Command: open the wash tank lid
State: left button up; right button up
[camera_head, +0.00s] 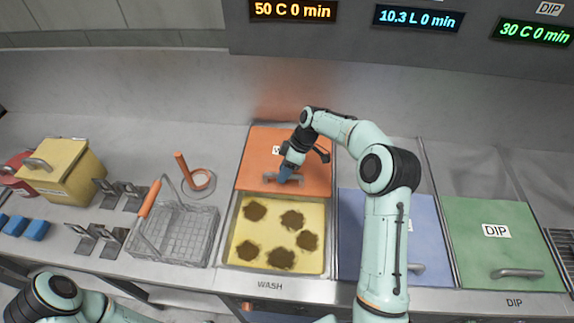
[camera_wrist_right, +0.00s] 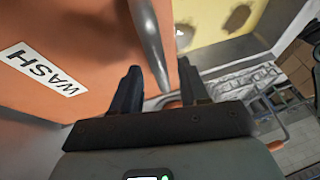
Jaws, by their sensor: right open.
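The orange wash tank lid (camera_head: 258,150) is at the back edge of the wash tank (camera_head: 280,268), clear of the tank's opening. Whether it is tilted up or slid back is hard to tell. Yellow liquid with several brown patches shows below it. The lid's WASH label (camera_wrist_right: 42,70) shows in the right wrist view. My right gripper (camera_head: 286,174) is at the lid's grey handle (camera_head: 270,178). In the right wrist view my open fingers (camera_wrist_right: 158,82) stand on either side of the handle bar (camera_wrist_right: 148,40); contact is not clear. My left gripper is out of view.
A wire basket (camera_head: 178,235) with an orange handle stands left of the tank. A blue lid (camera_head: 362,215) and a green DIP lid (camera_head: 505,225) lie to the right. A yellow box (camera_head: 62,168) and several blue blocks (camera_head: 35,229) are at far left.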

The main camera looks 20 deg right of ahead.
jog(key=v, duration=1.3)
jog(key=shift+r, duration=0.15)
